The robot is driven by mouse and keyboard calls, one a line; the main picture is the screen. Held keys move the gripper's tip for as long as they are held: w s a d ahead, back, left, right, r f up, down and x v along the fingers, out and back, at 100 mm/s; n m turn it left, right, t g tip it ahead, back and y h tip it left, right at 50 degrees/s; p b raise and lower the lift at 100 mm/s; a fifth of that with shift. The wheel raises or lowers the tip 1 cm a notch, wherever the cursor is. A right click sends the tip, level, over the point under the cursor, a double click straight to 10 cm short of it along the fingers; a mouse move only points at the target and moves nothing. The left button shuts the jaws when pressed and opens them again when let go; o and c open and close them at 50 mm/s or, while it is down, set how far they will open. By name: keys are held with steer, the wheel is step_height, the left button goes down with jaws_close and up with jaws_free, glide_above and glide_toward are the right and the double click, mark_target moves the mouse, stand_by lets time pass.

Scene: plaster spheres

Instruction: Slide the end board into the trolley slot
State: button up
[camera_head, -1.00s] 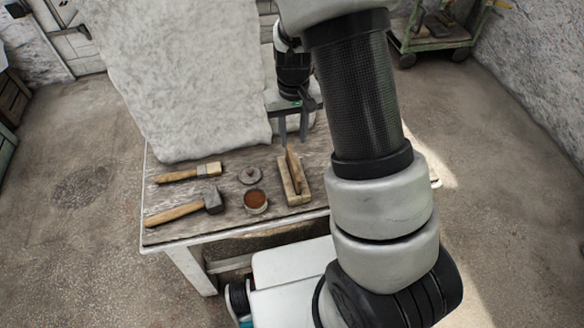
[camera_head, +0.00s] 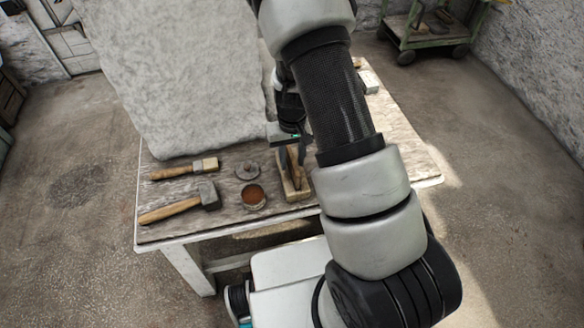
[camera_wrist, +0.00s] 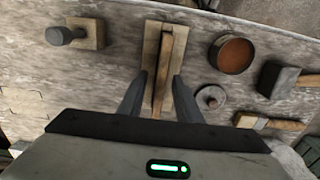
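The end board (camera_head: 295,168) appears to be the thin wooden board standing on edge in a wooden holder (camera_head: 298,195) at the table's front. In the wrist view the board (camera_wrist: 165,60) runs up the middle of its holder (camera_wrist: 151,50). My gripper (camera_head: 293,165) is just above it, pointing down. In the wrist view its fingers (camera_wrist: 160,78) are open, one on each side of the board, with gaps showing. The green trolley (camera_head: 432,43) stands on the floor at the far right. Its slot cannot be made out.
On the table (camera_head: 215,225), left of the holder, are an open can (camera_head: 252,196), a round lid (camera_head: 248,170), a brush (camera_head: 185,169) and a hammer (camera_head: 182,205). A large pale block (camera_head: 185,75) stands behind. The floor at right is clear.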

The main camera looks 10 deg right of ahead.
jaws_close()
